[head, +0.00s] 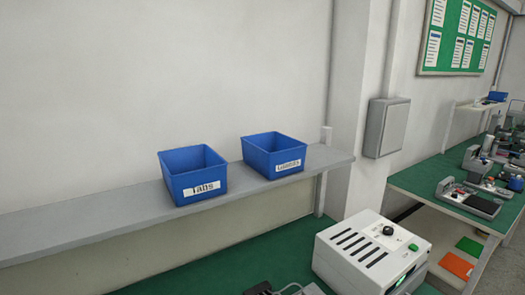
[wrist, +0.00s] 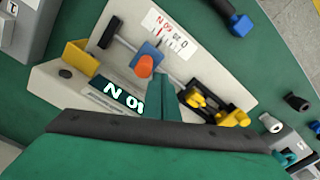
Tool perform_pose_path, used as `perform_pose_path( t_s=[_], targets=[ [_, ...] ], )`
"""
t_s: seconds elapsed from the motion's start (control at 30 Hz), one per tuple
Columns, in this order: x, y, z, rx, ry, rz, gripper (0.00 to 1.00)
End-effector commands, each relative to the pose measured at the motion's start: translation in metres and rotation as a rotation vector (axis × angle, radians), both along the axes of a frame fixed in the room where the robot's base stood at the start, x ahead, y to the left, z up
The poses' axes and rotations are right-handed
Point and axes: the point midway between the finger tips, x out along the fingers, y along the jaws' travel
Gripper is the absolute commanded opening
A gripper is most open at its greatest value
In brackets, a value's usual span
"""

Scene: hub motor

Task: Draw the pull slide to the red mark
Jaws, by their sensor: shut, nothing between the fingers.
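The pull fixture (wrist: 60,92) is a pale device on the green bench in the wrist view. A blue block with an orange knob (wrist: 145,65), which looks like the pull slide, sits at its middle by a thin rod. A white scale plate (wrist: 165,28) above it carries numbers, some reddish; which one is the red mark is too small to tell. A lit label reads "50 N" upside down (wrist: 115,97). My gripper (wrist: 163,84) is shut and empty, its teal fingertips just right of and below the orange knob; I cannot tell whether they touch. The head view does not show it.
A yellow block (wrist: 80,58) stands at the fixture's left and a black-and-yellow clamp (wrist: 215,108) at its right. Loose small parts (wrist: 297,102) lie farther right. In the head view, two blue bins (head: 192,176) stand on a shelf, and a white slotted box (head: 365,252) stands on the bench.

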Motion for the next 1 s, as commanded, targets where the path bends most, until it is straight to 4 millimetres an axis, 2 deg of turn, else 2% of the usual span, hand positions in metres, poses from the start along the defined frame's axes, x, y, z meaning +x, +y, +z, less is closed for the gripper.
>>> perform_pose_path(
  t_s=[0.53,1.0],
  targets=[
    [0.001,-0.001,-0.001,0.0,0.0,-0.003,0.0],
    [0.0,0.0,-0.016,0.0,0.0,0.0,0.0]
  ],
)
